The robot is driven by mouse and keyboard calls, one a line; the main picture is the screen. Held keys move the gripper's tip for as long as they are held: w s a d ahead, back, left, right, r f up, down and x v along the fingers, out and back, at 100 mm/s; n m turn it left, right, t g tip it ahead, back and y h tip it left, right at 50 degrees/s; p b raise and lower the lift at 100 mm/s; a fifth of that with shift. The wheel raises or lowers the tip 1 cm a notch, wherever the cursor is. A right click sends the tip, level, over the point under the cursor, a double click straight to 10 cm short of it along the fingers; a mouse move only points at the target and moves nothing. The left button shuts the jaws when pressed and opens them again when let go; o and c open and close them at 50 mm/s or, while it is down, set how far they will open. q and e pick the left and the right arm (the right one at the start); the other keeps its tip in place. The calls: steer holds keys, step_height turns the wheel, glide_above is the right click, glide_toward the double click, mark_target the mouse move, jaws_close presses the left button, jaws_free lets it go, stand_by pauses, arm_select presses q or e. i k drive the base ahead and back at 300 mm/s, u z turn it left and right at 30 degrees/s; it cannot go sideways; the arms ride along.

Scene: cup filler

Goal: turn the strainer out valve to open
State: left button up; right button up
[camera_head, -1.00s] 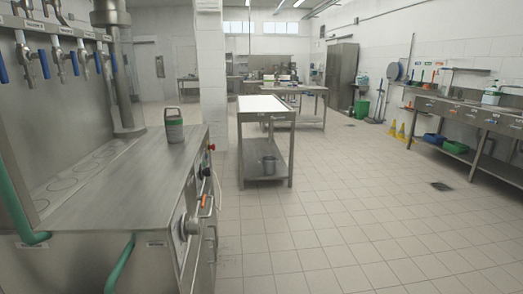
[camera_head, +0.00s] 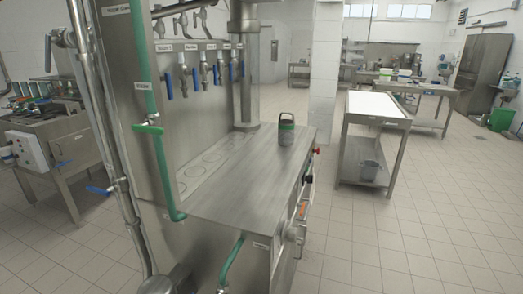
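The steel filling machine (camera_head: 240,185) stands in the middle of the view. A vertical green pipe on its left side carries a valve with a green handle (camera_head: 148,128), which lies roughly crosswise to the pipe. A row of taps with blue levers (camera_head: 210,77) hangs on the back panel, levers pointing down. Another blue-handled valve (camera_head: 100,190) sits low at the left by a steel pipe. Small labels are on the pipes and above the taps, but I cannot read them, so I cannot tell which valve is the strainer out one. Neither gripper is in view.
A green and dark container (camera_head: 286,130) stands on the machine top. A steel table (camera_head: 345,150) with a bucket on its lower shelf stands to the right. Another steel unit (camera_head: 65,150) stands at the left. The tiled floor at the right is clear.

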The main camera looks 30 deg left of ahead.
mark_target(106, 193)
steer(key=u, duration=0.05)
steer(key=k, duration=0.5)
steer(key=u, duration=0.5)
steer(key=i, duration=0.2)
steer(key=u, duration=0.85)
